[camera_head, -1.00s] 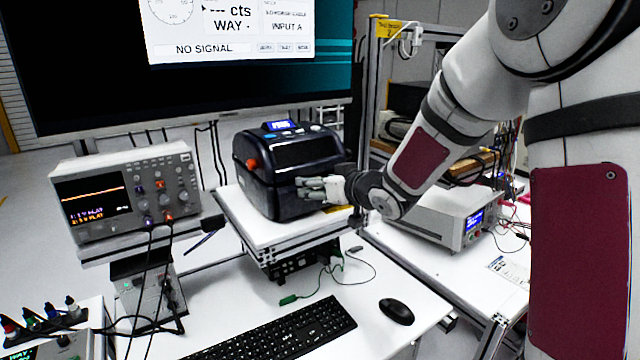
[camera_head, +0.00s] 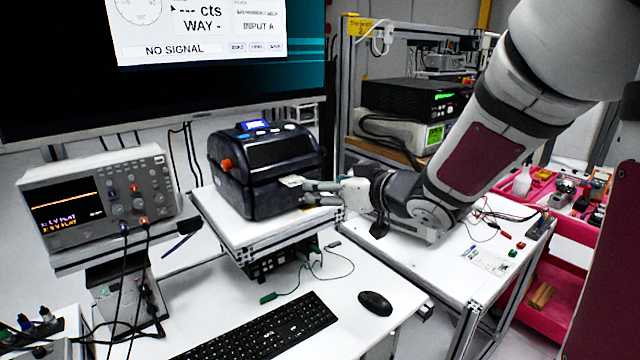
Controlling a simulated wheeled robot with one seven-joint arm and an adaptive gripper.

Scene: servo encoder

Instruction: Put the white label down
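A small white label (camera_head: 291,182) shows against the front of the dark label printer (camera_head: 240,175), right at the tips of my fingers. My gripper (camera_head: 306,192) is at the printer's front right, with its grey fingers pointing left towards the label. The two fingers show one above the other with a narrow gap. I cannot tell whether they are closed on the label or whether it still touches the printer.
The printer stands on a raised white platform (camera_head: 225,230). A keyboard (camera_head: 262,330) and mouse (camera_head: 375,303) lie on the white desk (camera_head: 345,275). An oscilloscope (camera_head: 100,200) stands left. A white side table (camera_head: 440,265) is at right, with pink shelving (camera_head: 565,232) beyond.

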